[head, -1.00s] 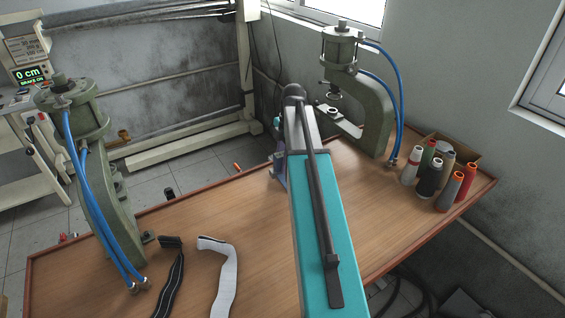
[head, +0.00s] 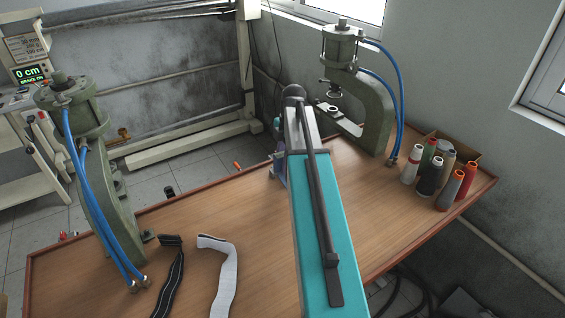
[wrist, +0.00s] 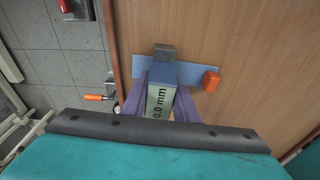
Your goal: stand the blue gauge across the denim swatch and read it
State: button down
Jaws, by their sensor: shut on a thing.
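My gripper (wrist: 160,98) has two purple fingers, shut on a blue gauge with a pale display (wrist: 159,101) that reads 0.0 mm. A grey block (wrist: 164,52) shows at the gauge's far end. A flat blue strip (wrist: 204,75), perhaps the denim swatch, shows on both sides of the gauge and crosses it near the table's edge. I cannot tell whether the gauge touches it. An orange piece (wrist: 211,81) sits at the strip's right end. In the head view my arm hides most of this spot.
The wooden table (head: 190,205) carries a press (head: 95,175) at left and another (head: 375,110) at the back right. Black (head: 172,270) and white (head: 226,265) strips lie at front left, thread spools (head: 430,178) at right. An orange-handled part (wrist: 95,97) is beside the table edge.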

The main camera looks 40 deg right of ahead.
jog(key=c, duration=1.3)
grip_release()
jog(key=shift+c, duration=0.2)
jog(key=shift+r, duration=0.1)
jog(key=r+b, duration=0.1)
jog(key=r, duration=0.3)
jog(key=d+r+b, duration=0.1)
jog(key=r, duration=0.3)
jog(key=d+r+b, duration=0.1)
jog(key=r, duration=0.2)
jog(key=shift+s+r, duration=0.1)
jog(key=shift+r, duration=1.1)
jog(key=shift+s, duration=0.1)
